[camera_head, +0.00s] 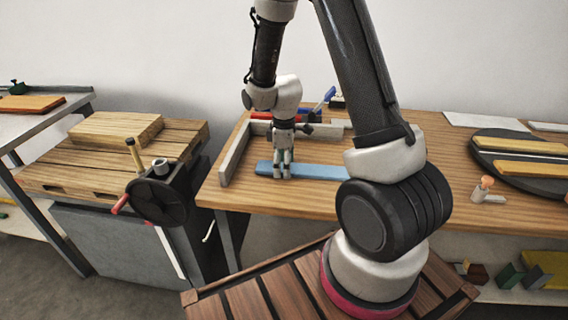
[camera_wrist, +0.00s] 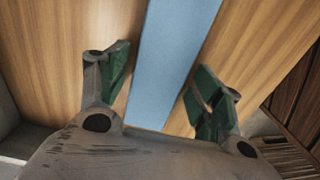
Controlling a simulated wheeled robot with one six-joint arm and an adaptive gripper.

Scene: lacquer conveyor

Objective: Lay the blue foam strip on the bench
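The blue foam strip (camera_head: 322,172) lies flat on the wooden bench (camera_head: 262,195), near its front edge and left end. My gripper (camera_head: 283,174) points down over the left part of the strip. In the wrist view the strip (camera_wrist: 172,50) runs between the two green-padded fingers of my gripper (camera_wrist: 160,82). The fingers are apart, and bare wood shows between each finger and the strip's edges. How high the fingertips are above the bench is hard to tell. The strip's right end is hidden behind my arm in the head view.
A grey raised edge (camera_head: 235,152) bounds the bench's left and back. Blue and red items lie behind my gripper. A dark round board with yellow strips (camera_head: 525,168) and a small peg-like item (camera_head: 485,190) are at right. A pallet (camera_head: 60,178) stands at left.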

